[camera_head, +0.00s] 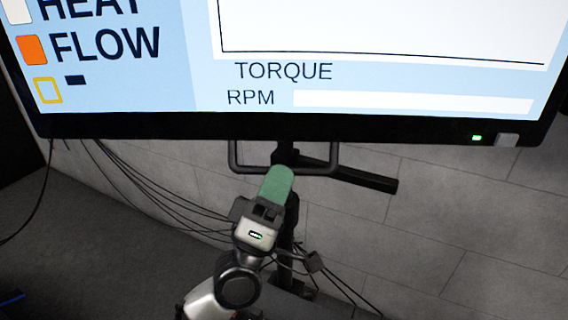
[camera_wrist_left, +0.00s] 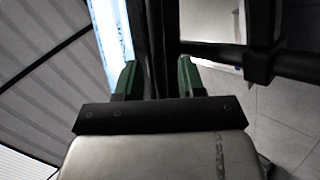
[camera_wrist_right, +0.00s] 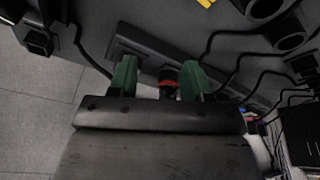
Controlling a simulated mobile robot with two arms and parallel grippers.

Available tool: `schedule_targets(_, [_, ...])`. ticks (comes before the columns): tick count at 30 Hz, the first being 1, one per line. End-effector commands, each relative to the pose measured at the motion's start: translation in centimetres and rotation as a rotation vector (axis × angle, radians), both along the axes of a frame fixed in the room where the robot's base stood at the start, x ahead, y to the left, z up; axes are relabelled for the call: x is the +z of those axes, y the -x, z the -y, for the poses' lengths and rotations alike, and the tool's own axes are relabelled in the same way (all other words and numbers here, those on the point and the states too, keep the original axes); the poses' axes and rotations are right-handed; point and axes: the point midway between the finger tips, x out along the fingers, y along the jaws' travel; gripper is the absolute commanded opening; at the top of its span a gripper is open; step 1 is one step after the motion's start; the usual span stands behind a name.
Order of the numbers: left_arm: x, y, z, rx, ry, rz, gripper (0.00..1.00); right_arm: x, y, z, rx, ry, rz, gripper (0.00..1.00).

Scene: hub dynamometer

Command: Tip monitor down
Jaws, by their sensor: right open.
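The monitor (camera_head: 390,128) fills the top of the head view, its lit screen facing me and its lower black bezel running across. A dark loop handle (camera_head: 240,160) hangs under the middle of the bezel. My left gripper (camera_head: 277,180) is just under the monitor, its green finger overlapping the handle. In the left wrist view, the two green fingers (camera_wrist_left: 158,78) are apart, with a dark bar or edge between them; I cannot tell if they touch it. My right gripper (camera_wrist_right: 159,78) is open, shown only in its wrist view, with a small red and black part beyond its fingers.
A dark stand arm (camera_head: 365,179) extends right behind the handle. Cables (camera_head: 160,190) hang on both sides of the stand. The tiled surface (camera_head: 420,220) at the right is clear. The right wrist view shows dark equipment (camera_wrist_right: 260,45) and black cables close by.

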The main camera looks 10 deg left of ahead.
Motion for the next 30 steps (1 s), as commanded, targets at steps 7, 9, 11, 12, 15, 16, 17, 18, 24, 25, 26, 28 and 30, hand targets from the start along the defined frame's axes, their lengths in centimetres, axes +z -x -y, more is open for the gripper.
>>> schedule_targets(7, [1.1, -0.8, 0.5, 0.000, 0.000, 0.000, 0.39, -0.3, -0.1, 0.0, 0.001, 0.001, -0.004, 0.49])
schedule_targets(9, [1.2, -0.8, 0.5, 0.000, 0.000, 0.000, 0.39, -0.3, -0.1, 0.0, 0.001, 0.001, -0.004, 0.49])
schedule_targets(11, [1.1, -0.8, 0.5, 0.000, 0.000, -0.001, 0.39, -0.3, -0.1, 0.0, 0.001, 0.001, -0.004, 0.49])
schedule_targets(12, [1.1, -0.8, 0.5, 0.000, 0.000, -0.001, 0.39, -0.3, -0.1, 0.0, 0.001, 0.000, -0.004, 0.49])
schedule_targets(15, [1.1, -0.8, 0.5, 0.000, 0.000, -0.001, 0.32, -0.3, -0.1, 0.0, 0.001, 0.000, -0.004, 0.49])
schedule_targets(16, [1.1, -0.8, 0.5, 0.000, 0.000, -0.001, 0.27, -0.3, -0.1, 0.0, 0.001, 0.000, -0.004, 0.49])
schedule_targets(17, [1.1, -0.8, 0.5, 0.000, 0.000, -0.001, 0.22, -0.3, -0.1, 0.0, 0.001, 0.000, -0.004, 0.49])
schedule_targets(18, [1.1, -0.8, 0.5, 0.000, 0.000, 0.000, 0.16, -0.3, -0.1, 0.0, 0.001, 0.000, -0.004, 0.49])
schedule_targets(24, [1.1, -0.8, 0.5, 0.000, 0.000, -0.001, 0.00, -0.3, -0.1, 0.0, 0.001, 0.000, -0.004, 0.49])
schedule_targets(25, [1.1, -0.8, 0.5, 0.000, 0.000, -0.001, 0.00, -0.3, -0.1, 0.0, 0.001, 0.000, -0.004, 0.49])
schedule_targets(26, [1.1, -0.8, 0.5, 0.000, 0.000, -0.001, 0.00, -0.3, -0.1, -0.1, 0.001, 0.000, -0.004, 0.49])
schedule_targets(28, [1.1, -0.9, 0.5, 0.000, 0.000, -0.001, 0.00, -0.3, -0.1, 0.0, 0.001, 0.000, -0.004, 0.49])
schedule_targets(30, [0.9, -1.4, 0.4, 0.002, -0.001, 0.001, 0.00, -0.7, -0.2, 0.0, 0.001, 0.000, -0.003, 0.49])
